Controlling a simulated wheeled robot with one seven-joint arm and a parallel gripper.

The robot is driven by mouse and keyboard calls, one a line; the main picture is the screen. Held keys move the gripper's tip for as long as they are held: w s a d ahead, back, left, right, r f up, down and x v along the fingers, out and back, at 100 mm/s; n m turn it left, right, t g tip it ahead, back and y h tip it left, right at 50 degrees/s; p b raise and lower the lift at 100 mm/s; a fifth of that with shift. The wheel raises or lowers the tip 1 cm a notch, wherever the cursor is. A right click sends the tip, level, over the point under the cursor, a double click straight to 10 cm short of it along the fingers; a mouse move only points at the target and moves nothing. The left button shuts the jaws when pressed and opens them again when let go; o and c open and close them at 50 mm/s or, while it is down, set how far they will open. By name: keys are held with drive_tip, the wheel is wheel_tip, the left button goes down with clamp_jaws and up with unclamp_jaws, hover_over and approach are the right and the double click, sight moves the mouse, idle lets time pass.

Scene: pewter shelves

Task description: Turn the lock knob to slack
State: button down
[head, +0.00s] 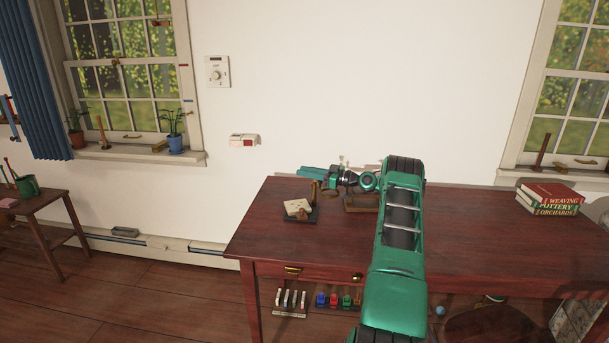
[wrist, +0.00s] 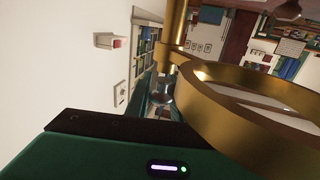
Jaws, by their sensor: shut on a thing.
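My gripper (head: 318,174) is at the left end of the desk, just above a small stand with a brass post (head: 313,190). In the wrist view, a large brass ring (wrist: 245,115) and a brass upright (wrist: 174,45) are close to the camera. A small grey rounded piece (wrist: 160,97), seemingly the lock knob, sits beside the upright at my gripper's jaws. My gripper is shut on it, though the contact is mostly hidden. Its turn position cannot be read.
The dark red desk (head: 470,235) is mostly bare to the right of my arm. Cream cards (head: 297,207) lie at the stand's dark base. A wooden block (head: 360,203) stands just right of it. Stacked books (head: 548,197) are at the far right. A wall dial (head: 216,72) is beyond the desk.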

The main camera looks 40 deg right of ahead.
drive_tip(key=shift+f, duration=0.15)
drive_tip(key=c, duration=1.5)
unclamp_jaws()
drive_tip(key=shift+c, duration=0.2)
drive_tip(key=v, duration=1)
drive_tip(key=shift+s+d, duration=0.25)
